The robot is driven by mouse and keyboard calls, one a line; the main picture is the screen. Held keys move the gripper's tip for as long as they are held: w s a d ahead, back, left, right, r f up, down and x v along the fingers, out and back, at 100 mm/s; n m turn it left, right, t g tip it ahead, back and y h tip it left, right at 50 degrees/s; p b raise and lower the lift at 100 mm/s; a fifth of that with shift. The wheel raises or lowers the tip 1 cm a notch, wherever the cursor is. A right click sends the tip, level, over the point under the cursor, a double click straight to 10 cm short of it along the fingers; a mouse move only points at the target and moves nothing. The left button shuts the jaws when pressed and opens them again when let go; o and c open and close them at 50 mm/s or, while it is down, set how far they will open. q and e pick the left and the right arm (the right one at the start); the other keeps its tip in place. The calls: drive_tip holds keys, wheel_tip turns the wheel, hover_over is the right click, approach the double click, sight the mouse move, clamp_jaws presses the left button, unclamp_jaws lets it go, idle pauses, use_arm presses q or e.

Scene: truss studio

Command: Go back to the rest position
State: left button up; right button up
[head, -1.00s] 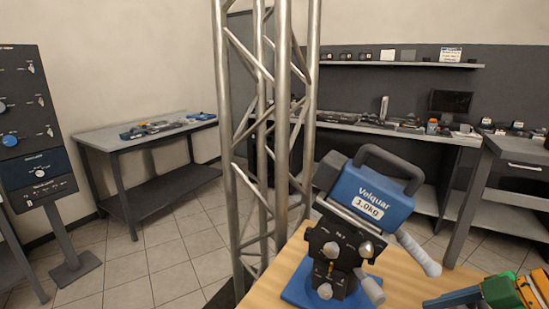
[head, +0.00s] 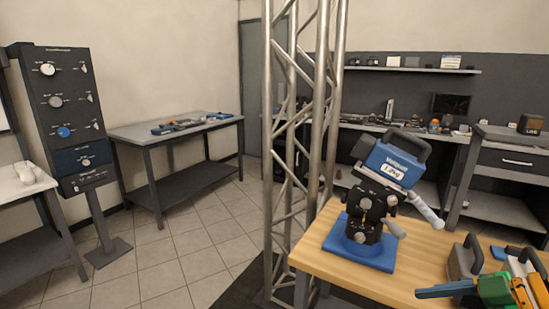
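The nearest thing ahead is a blue and black device with a carry handle and a "Velquar" label (head: 392,166). It sits tilted on a black knobbed mount (head: 372,214) with a blue base plate (head: 345,250). The mount stands on a light wooden table (head: 322,262).
A metal truss column (head: 319,100) rises left of the wooden table. A knobbed panel on a post (head: 62,110) stands at left, near a grey workbench (head: 165,129). Tiled floor lies open between.

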drive_tip(key=w+d+f+m+t+h, duration=0.1)
drive_tip(key=w+d+f+m+t, duration=0.4)
drive_tip(key=w+d+f+t, duration=0.35)
drive_tip(key=s+d+f+m+g+h, duration=0.1)
drive_tip(key=s+f+m+h, duration=0.15)
drive_tip(key=f, duration=0.75)
drive_tip(key=s+d+f+m+g+h, duration=0.15)
drive_tip(key=f+h, duration=0.25)
drive_tip(key=f, duration=0.6)
drive_tip(key=s+a+f+m+g+h, duration=0.1)
drive_tip(key=s+a+f+g, duration=0.15)
drive_tip(key=s+f, duration=0.5)
drive_tip(key=s+a+f+m+g+h, duration=0.1)
drive_tip(key=s+a+f+g, duration=0.15)
drive_tip(key=s+f, duration=0.5)
use_arm(q)
drive_tip(key=shift+w+d+r+p, duration=0.2)
drive_tip(key=shift+w+r+p, duration=0.05)
drive_tip(key=shift+r+p, duration=0.1)
use_arm(e)
drive_tip(key=s+a+f+g, duration=0.3)
drive_tip(key=s+a, duration=0.3)
drive_tip(key=s, duration=0.3)
drive_tip(key=s+a+f+g+y, duration=0.1)
drive_tip(key=s+a+f+g, duration=0.1)
drive_tip(key=s+a+f, duration=0.3)
drive_tip(key=s+a, duration=0.2)
drive_tip(key=s, duration=0.2)
drive_tip(key=shift+s+g, duration=0.2)
drive_tip(key=shift+g, duration=0.2)
